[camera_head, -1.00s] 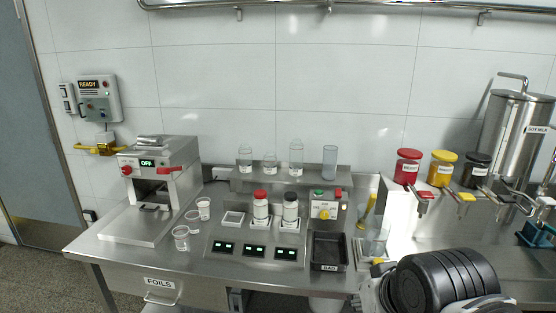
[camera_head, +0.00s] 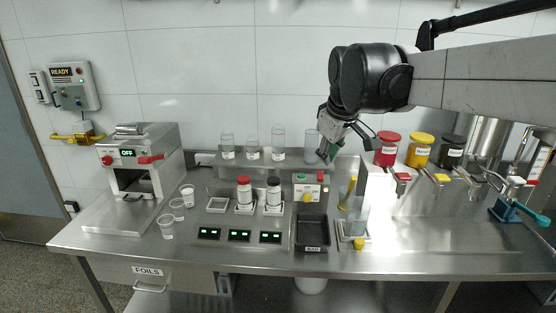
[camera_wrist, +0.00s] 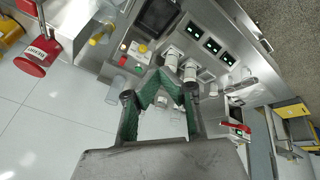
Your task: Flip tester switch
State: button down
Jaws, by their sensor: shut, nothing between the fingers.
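The box also shows in the wrist view (camera_wrist: 137,48). My gripper (camera_head: 326,150) is above and behind the box, slightly right, apart from it, beside a clear cylinder (camera_head: 311,143). In the wrist view its green fingers (camera_wrist: 160,80) are shut and empty.
Bottles (camera_head: 244,190) stand left of the box, with glass vessels on the shelf behind. A black tray (camera_head: 312,232) is in front. Red (camera_head: 388,152) and yellow jars stand right. A machine reading OFF (camera_head: 128,160) and a wall box reading READY (camera_head: 74,87) are left.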

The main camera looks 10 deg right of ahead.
jog(key=w+d+r+n, duration=0.1)
jog(key=w+d+n, duration=0.1)
jog(key=w, duration=0.6)
jog(key=n+g+p, duration=0.3)
jog(key=n+p, duration=0.1)
jog(key=n, duration=0.3)
send_over(320, 176)
notch_tip(320, 176, down, 10)
jog(key=f, duration=0.4)
jog(key=w+f+p, duration=0.1)
jog(key=f, duration=0.4)
jog(key=w+d+f+p, duration=0.1)
jog(key=f, duration=0.3)
jog(key=shift+w+f, duration=0.1)
jog(key=shift+f, duration=0.15)
jog(key=shift+a, duration=0.1)
